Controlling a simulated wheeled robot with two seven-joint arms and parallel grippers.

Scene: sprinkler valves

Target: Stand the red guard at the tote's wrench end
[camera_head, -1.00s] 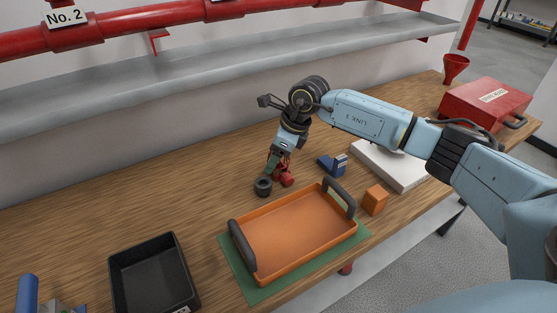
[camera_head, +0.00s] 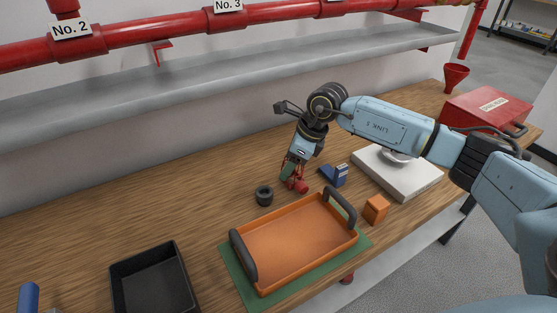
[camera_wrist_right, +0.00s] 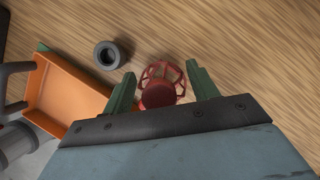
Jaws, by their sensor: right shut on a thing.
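The red guard (camera_wrist_right: 161,80), a small open cage with a solid round end, is between the green fingers of my right gripper (camera_wrist_right: 160,86) in the right wrist view. In the head view, my right gripper (camera_head: 292,177) is shut on it behind the orange tote (camera_head: 292,285). The guard's red part (camera_head: 302,187) shows low, close to the table; I cannot tell whether it touches. The tote has two dark grey end handles, looks empty and sits on a green mat (camera_head: 240,289). I see no wrench. My left gripper is not in view.
A black ring (camera_head: 264,196) stands left of the guard. A blue block (camera_head: 333,176) and an orange block (camera_head: 376,209) are to its right. A black tray (camera_head: 118,293) is at front left, a white slab (camera_head: 425,186) at right. The wood left of the ring is clear.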

